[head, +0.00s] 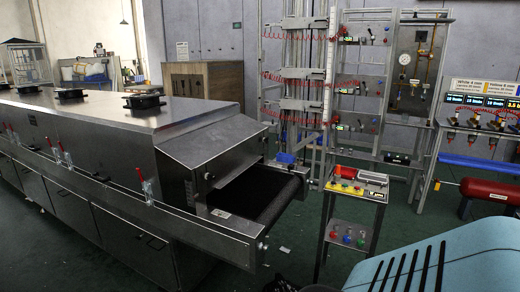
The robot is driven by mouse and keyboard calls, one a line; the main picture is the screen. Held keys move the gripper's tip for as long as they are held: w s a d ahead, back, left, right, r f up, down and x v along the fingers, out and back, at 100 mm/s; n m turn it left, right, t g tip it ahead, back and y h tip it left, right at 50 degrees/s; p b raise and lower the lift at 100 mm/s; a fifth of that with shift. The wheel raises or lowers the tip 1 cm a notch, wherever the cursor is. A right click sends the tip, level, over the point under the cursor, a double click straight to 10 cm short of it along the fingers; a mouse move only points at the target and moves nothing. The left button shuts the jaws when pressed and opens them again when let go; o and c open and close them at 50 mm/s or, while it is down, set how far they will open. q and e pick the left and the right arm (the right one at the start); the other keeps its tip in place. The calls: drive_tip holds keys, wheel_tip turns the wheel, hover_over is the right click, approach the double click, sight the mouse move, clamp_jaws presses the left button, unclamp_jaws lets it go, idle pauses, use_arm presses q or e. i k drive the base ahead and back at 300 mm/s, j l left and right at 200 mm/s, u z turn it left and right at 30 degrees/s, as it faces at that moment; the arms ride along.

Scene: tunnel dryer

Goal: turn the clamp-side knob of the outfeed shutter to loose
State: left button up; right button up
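The steel tunnel dryer (110,125) runs from the left to the middle of the head view. Its outfeed end has a sloped steel hood (215,145) over a dark opening, and a black mesh belt (258,192) comes out below. The outfeed shutter cannot be told apart clearly from the hood. A small dark knob-like part (208,176) sits on the hood's near side, the side with the red-handled clamps (147,188). Its setting is too small to read. Another small dark part (265,138) shows at the hood's far edge. Neither of my grippers is in view.
A control stand (352,190) with coloured buttons stands right of the belt end. A light-blue slotted panel (480,250) fills the lower right corner. A steel side rail (200,228) runs along the dryer's near side. Green floor shows between belt and panel.

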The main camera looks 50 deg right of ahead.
sight(210, 177)
drive_tip(key=z, duration=1.45)
drive_tip(key=i+l+u, duration=0.1)
drive_tip(key=l, duration=0.35)
drive_tip(key=i+l+u, duration=0.1)
drive_tip(key=i+l, duration=0.2)
drive_tip(key=l, duration=0.15)
drive_tip(key=i+l+u, duration=0.1)
drive_tip(key=l, duration=0.35)
drive_tip(key=i+l+u, duration=0.1)
drive_tip(key=i+l, duration=0.15)
drive_tip(key=l, duration=0.25)
drive_tip(key=i+l, duration=0.15)
drive_tip(key=l, duration=0.3)
drive_tip(key=i+l+u, duration=0.15)
drive_tip(key=l, duration=0.35)
drive_tip(key=i+l+u, duration=0.1)
drive_tip(key=l, duration=0.4)
drive_tip(key=i+l+u, duration=0.1)
drive_tip(key=l, duration=0.45)
drive_tip(key=i+j, duration=0.05)
